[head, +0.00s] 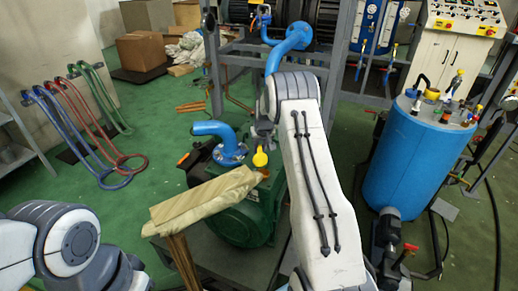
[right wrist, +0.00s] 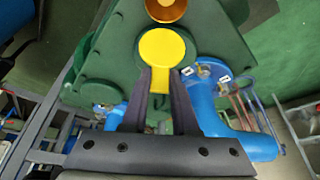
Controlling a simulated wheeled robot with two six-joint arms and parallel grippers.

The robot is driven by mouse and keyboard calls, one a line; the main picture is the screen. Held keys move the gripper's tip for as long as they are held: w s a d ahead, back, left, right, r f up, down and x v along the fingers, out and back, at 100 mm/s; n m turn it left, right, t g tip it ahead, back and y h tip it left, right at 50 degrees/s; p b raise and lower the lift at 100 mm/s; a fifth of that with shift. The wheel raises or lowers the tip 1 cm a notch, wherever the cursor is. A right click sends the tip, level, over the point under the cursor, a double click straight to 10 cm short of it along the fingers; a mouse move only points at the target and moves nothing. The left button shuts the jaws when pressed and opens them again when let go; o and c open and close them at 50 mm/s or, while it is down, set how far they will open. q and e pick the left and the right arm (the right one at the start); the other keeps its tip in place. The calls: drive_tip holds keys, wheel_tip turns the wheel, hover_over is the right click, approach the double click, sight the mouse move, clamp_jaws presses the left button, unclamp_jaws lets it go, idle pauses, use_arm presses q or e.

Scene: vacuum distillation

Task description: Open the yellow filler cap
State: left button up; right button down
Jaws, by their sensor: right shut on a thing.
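The yellow filler cap (head: 260,159) shows at the top of the green pump (head: 243,222). In the right wrist view the cap (right wrist: 162,48) is a round yellow disc with a narrow tab. My right gripper (right wrist: 160,78) is shut on that tab, one dark finger on each side. In the head view my right gripper (head: 262,140) is just above the cap, partly hidden by my arm. A round copper-coloured opening (right wrist: 166,8) in the green body lies beyond the cap, and the cap does not cover it in this view. My left gripper is out of view.
A beige cloth-like cover (head: 205,200) on a post stands in front. A blue tank (head: 415,155) stands at right. Coloured hoses (head: 85,125) hang at left, with open green floor between.

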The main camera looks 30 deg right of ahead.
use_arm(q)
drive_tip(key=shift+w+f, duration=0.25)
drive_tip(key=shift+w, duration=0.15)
use_arm(e)
drive_tip(key=shift+w+f, duration=0.25)
drive_tip(key=shift+f, duration=0.3)
drive_tip(key=shift+w, duration=0.1)
drive_tip(key=c, duration=0.7)
unclamp_jaws()
drive_tip(key=shift+w+d, duration=0.1)
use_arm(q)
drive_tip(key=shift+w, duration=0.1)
use_arm(e)
drive_tip(key=shift+r, duration=0.15)
drive_tip(key=shift+r, duration=0.1)
use_arm(q)
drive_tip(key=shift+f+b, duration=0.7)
drive_tip(key=shift+b, duration=0.1)
use_arm(e)
drive_tip(key=v, duration=1)
drive_tip(key=shift+r, duration=0.1)
